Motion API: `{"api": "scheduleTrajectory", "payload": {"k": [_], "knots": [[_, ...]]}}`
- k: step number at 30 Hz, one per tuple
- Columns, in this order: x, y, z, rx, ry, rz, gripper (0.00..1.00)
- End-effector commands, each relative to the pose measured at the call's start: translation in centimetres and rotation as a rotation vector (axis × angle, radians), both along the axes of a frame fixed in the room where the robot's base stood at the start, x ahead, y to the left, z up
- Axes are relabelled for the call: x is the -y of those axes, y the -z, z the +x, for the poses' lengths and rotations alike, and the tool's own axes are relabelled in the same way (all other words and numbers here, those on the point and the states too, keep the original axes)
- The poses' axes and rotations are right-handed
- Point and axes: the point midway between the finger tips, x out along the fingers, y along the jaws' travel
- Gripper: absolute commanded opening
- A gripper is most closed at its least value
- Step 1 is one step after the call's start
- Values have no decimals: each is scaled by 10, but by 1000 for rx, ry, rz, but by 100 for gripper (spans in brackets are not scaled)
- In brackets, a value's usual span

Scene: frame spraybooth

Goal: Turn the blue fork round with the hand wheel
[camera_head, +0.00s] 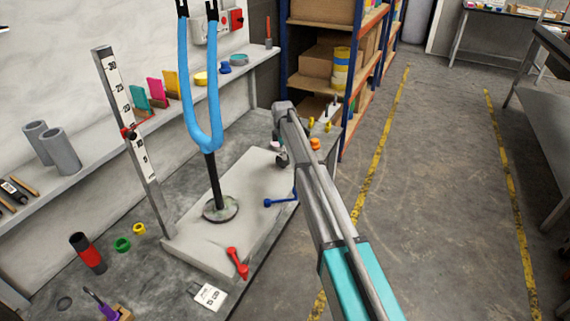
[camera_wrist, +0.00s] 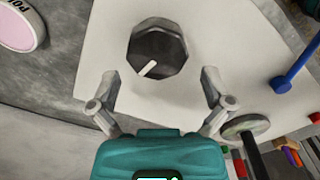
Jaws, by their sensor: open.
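The blue fork (camera_head: 203,105) stands upright in the head view, its dark stem rising from a round disc (camera_head: 222,209) on a pale plate (camera_head: 190,250). In the wrist view the disc (camera_wrist: 240,126) and dark stem show at lower right. The hand wheel (camera_wrist: 158,52), a dark many-sided knob with a white pointer mark, sits on the plate in the wrist view. My gripper (camera_wrist: 158,80) is open and empty, its fingers apart just below the wheel in the picture and not around it. In the head view my arm hides much of that area and I cannot make out the wheel.
A blue lever (camera_head: 281,201) and a red lever (camera_head: 237,263) are at the plate's edges. An upright scale post (camera_head: 127,130) stands left of the fork. A wall shelf (camera_head: 90,175) holds tubes and cards. Open floor (camera_head: 440,190) lies to the right.

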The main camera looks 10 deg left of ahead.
Motion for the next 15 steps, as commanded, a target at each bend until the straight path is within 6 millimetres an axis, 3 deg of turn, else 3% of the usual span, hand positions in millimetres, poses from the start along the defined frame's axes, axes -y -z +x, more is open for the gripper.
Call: {"api": "scheduleTrajectory", "payload": {"k": [6,15], "knots": [[0,20,0,0,0,0,100],[0,33,0,0,0,0,100]]}}
